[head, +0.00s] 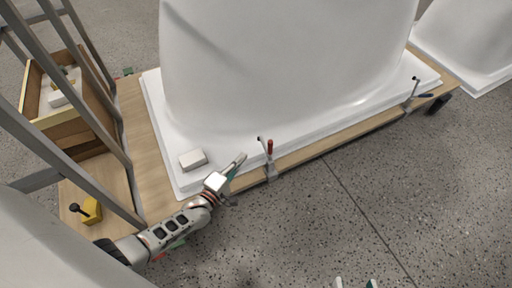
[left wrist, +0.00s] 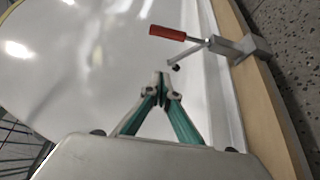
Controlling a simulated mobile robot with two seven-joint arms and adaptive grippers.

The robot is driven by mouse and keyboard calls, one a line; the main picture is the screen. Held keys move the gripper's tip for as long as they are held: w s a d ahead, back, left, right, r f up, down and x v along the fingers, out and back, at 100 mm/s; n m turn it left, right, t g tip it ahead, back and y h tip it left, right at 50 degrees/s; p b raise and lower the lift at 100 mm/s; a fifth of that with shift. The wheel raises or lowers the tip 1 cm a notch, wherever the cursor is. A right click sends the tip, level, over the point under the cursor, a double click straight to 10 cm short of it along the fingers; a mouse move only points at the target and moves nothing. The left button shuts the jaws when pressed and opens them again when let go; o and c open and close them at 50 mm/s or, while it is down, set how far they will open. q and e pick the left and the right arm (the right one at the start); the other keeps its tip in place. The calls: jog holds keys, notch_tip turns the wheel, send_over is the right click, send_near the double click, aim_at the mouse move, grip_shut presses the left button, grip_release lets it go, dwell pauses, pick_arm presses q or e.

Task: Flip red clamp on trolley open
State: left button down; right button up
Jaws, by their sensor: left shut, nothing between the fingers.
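The red-handled clamp (head: 269,148) is on the near edge of the wooden trolley (head: 310,150), beside the white tub shell's rim. In the left wrist view its red handle (left wrist: 167,33) sticks out to the left from a grey metal body on the wooden edge, and a black-tipped rod points down toward the white rim. My left gripper (head: 240,160) is shut and empty, just left of the clamp and apart from it. In the left wrist view its fingertips (left wrist: 161,80) are together below the handle. My right gripper (head: 356,283) shows only its two separated fingertips at the bottom edge.
The large white tub shell (head: 280,60) fills the trolley. A small white block (head: 193,159) lies on its rim. Another clamp (head: 413,95) sits at the trolley's far right. A grey metal frame and wooden box (head: 75,130) stand left.

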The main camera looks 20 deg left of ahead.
pick_arm(q)
jog(key=shift+w, duration=0.1)
jog(key=w+d+b, duration=0.1)
jog(key=w+b, duration=0.2)
jog(key=w, duration=0.7)
jog(key=shift+s+d, duration=0.35)
jog(key=shift+d, duration=0.3)
jog(key=shift+s+d, duration=0.3)
jog(key=shift+d, duration=0.4)
jog(key=shift+s+d, duration=0.35)
jog(key=shift+d, duration=0.3)
pick_arm(e)
jog(key=shift+s+a+f+m+y, duration=0.2)
jog(key=shift+a+m, duration=0.35)
jog(key=shift+a, duration=0.25)
jog(key=shift+s+a+f+m+y, duration=0.1)
jog(key=shift+s+a+m+y, duration=0.1)
jog(key=shift+a+m, duration=0.5)
jog(key=shift+a, duration=0.1)
pick_arm(q)
jog(key=shift+s, duration=0.1)
